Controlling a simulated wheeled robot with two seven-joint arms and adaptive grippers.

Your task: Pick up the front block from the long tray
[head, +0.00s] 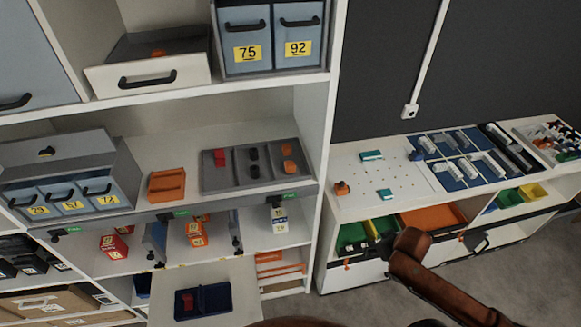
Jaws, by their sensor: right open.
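A long dark grey tray (229,182) lies on the middle shelf of the white rack. In it are a red block (220,157) at the left, black round pieces (254,171) in the middle, and orange blocks at the right. The front orange block (290,166) is nearer the shelf edge than the rear one (287,149). My right gripper (412,243) appears at the end of a brown arm, low and right of the rack, well away from the tray. It is open; its fingers are hard to make out. My left gripper is out of view.
An orange bin (167,186) sits left of the tray, beside a grey drawer unit (110,160). A small blue tray (215,300) rests on a pale board below. The rack's right upright (325,150) stands beside the tray. A white bench (355,205) with parts is at right.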

